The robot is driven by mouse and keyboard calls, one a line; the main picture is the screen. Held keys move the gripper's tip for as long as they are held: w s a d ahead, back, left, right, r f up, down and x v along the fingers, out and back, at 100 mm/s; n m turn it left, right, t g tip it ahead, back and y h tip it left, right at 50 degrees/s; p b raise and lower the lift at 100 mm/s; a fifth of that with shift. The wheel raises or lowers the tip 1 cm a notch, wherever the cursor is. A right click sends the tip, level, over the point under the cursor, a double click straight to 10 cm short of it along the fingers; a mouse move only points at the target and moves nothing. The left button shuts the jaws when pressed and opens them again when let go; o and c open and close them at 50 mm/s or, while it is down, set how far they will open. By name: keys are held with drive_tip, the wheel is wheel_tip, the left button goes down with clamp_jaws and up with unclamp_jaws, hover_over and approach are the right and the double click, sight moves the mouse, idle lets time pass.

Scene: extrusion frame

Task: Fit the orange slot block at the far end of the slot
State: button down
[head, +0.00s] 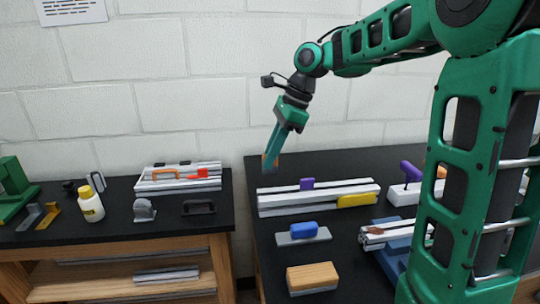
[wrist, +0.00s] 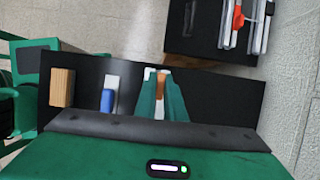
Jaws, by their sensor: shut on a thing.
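Only a little orange of the slot block (head: 264,160) shows at the fingertips. In the wrist view the slot block (wrist: 160,82) sits between the two green fingers. A purple block (head: 307,183) stands on the extrusion's top, and a yellow block (head: 356,200) is at its front side towards the right. The extrusion is mostly hidden behind my fingers in the wrist view.
A blue-handled piece (head: 304,230) and a wooden block (head: 312,276) lie in front of the extrusion. More profiles and a purple-handled piece (head: 410,170) are at right. The left table holds a bottle (head: 90,204) and another extrusion frame (head: 180,184). A gap separates the tables.

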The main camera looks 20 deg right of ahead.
sight(274, 166)
drive_tip(key=shift+f, duration=2.8)
drive_tip(key=shift+s+f, duration=0.1)
drive_tip(key=shift+f, duration=1.3)
drive_tip(key=c, duration=1.8)
unclamp_jaws()
drive_tip(key=shift+o, duration=0.2)
drive_tip(key=v, duration=1)
drive_tip(key=shift+r, duration=0.35)
drive_tip(key=shift+d, duration=0.15)
